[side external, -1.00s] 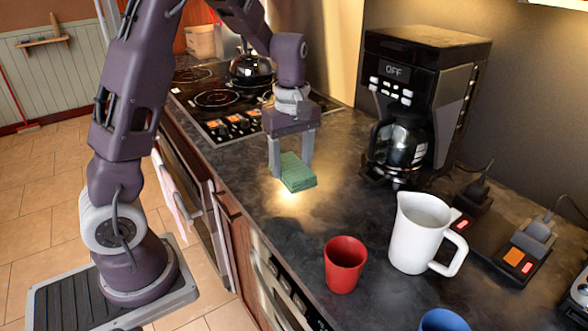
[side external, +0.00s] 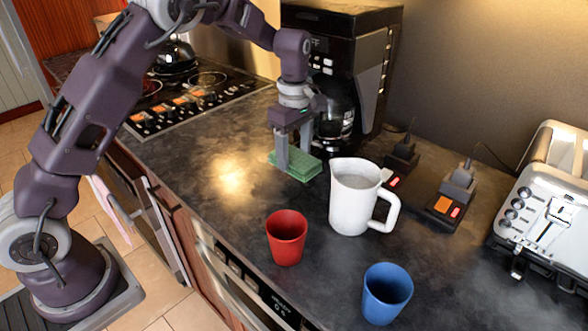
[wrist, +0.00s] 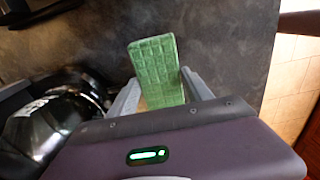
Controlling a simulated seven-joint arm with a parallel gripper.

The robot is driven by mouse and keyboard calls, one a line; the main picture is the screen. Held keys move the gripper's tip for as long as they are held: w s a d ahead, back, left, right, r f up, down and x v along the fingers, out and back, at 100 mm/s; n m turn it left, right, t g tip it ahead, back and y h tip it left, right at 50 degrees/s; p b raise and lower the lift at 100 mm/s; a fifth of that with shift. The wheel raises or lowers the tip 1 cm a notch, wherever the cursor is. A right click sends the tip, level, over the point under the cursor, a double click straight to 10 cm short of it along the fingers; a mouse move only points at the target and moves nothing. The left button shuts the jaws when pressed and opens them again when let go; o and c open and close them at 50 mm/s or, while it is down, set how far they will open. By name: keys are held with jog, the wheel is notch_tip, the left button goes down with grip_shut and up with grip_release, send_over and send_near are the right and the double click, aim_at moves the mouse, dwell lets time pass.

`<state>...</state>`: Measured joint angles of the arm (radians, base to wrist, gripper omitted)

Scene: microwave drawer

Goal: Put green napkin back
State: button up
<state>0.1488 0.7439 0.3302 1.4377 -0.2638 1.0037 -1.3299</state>
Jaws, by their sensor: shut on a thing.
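The green napkin (side external: 299,168) is a folded, quilted block held between the fingers of my gripper (side external: 294,166). In the side view it is just in front of the coffee maker, low over the dark counter; I cannot tell whether it touches the counter. In the wrist view the napkin (wrist: 158,70) sticks out beyond the fingers of my gripper (wrist: 160,95), which are shut on it. The napkin's middle is partly hidden by the fingers in the side view.
The coffee maker (side external: 365,70) stands right behind my gripper. A white pitcher (side external: 352,200), a red cup (side external: 286,240) and a blue cup (side external: 386,295) stand nearer the camera. A toaster (side external: 550,205) is at right, a stove (side external: 190,95) at back left. The counter left of the napkin is clear.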

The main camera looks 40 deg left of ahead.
aim_at(295, 156)
jog(key=shift+f, duration=2)
jog(key=shift+f, duration=0.2)
jog(key=o, duration=1.6)
jog(key=shift+r, duration=0.15)
